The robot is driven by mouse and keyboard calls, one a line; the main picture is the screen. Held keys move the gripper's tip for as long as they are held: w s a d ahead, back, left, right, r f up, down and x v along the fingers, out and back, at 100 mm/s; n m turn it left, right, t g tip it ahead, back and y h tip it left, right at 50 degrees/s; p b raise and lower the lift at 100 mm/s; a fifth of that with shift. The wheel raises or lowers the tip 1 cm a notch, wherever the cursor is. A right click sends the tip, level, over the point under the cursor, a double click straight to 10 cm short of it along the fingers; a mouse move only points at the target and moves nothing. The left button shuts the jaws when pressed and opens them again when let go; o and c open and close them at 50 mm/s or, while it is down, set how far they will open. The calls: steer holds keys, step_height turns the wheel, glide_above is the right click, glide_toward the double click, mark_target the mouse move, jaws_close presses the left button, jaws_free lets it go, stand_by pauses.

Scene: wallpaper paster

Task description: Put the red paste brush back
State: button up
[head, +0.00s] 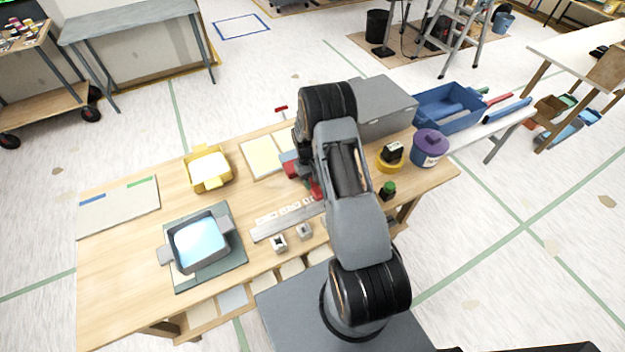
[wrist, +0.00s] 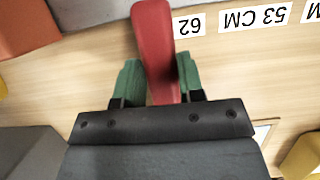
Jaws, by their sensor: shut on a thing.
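My gripper (wrist: 160,82), with green finger pads, is shut on a red handle, which I take for the red paste brush (wrist: 154,45). The handle sticks out forward between the pads; the brush's bristles do not show. In the head view my arm hides most of the gripper, and a bit of red (head: 316,189) shows beside it above the wooden table (head: 110,285). A grey board (head: 118,210) with a blue and a green strip lies at the table's left end.
A grey tray (head: 231,238) with pale blue content sits on a dark mat. A yellow tub (head: 208,168), a grey ruler (head: 270,230) with number labels, a grey box (head: 385,105) and a purple-lidded pot (head: 430,147) are on the table. The left front is clear.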

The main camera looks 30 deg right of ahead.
steer(key=shift+f, duration=0.1)
steer(key=o, duration=1)
steer(key=shift+o, duration=0.2)
steer(key=b+v, duration=0.3)
steer(key=v, duration=0.9)
steer(key=s+a+r+t, duration=0.2)
steer(key=s+a+r, duration=0.1)
steer(key=r, duration=0.4)
steer(key=s+a+r+t, duration=0.1)
steer(key=s+a+r, duration=0.15)
steer(key=r, duration=0.35)
steer(key=s+a+r+t, duration=0.2)
steer(key=s+r, duration=0.1)
steer(key=s, duration=0.5)
steer(key=s+a+r+t, duration=0.3)
steer(key=s, duration=0.4)
steer(key=shift+s+a+r, duration=0.2)
steer(key=shift+s, duration=0.2)
